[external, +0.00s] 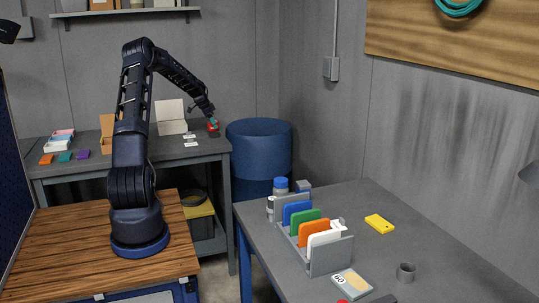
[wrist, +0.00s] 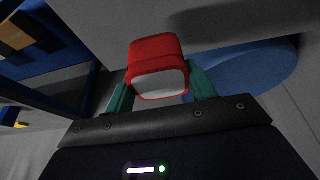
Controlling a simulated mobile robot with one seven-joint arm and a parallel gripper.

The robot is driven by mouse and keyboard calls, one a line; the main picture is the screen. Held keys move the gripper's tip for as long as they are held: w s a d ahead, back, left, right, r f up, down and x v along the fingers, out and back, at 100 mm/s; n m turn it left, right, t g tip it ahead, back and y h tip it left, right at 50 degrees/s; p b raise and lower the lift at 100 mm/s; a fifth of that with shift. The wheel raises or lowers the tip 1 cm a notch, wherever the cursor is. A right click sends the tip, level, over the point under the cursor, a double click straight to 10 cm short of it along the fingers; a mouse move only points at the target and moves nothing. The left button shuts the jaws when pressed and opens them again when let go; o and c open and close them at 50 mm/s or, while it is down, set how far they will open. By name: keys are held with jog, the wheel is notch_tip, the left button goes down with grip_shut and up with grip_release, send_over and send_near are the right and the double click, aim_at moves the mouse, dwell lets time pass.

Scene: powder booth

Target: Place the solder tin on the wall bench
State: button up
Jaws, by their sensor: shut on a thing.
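My gripper (external: 212,118) is at the right end of the back bench. In the wrist view, its green fingers (wrist: 160,88) are shut on a red, rounded box-like thing with a pale face, which I take to be the solder tin (wrist: 155,50). The tin shows as a small red spot in the external view (external: 213,127). The grey back bench (external: 205,150) stands against the wall, and I take it to be the wall bench. The tin is over or just beside its right edge; I cannot tell whether it touches the top.

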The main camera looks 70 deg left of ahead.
aim_at(208, 122)
jog(key=shift+f, duration=2.6)
jog(key=shift+f, duration=0.15)
jog(key=o, duration=1.2)
jog(key=v, duration=1.2)
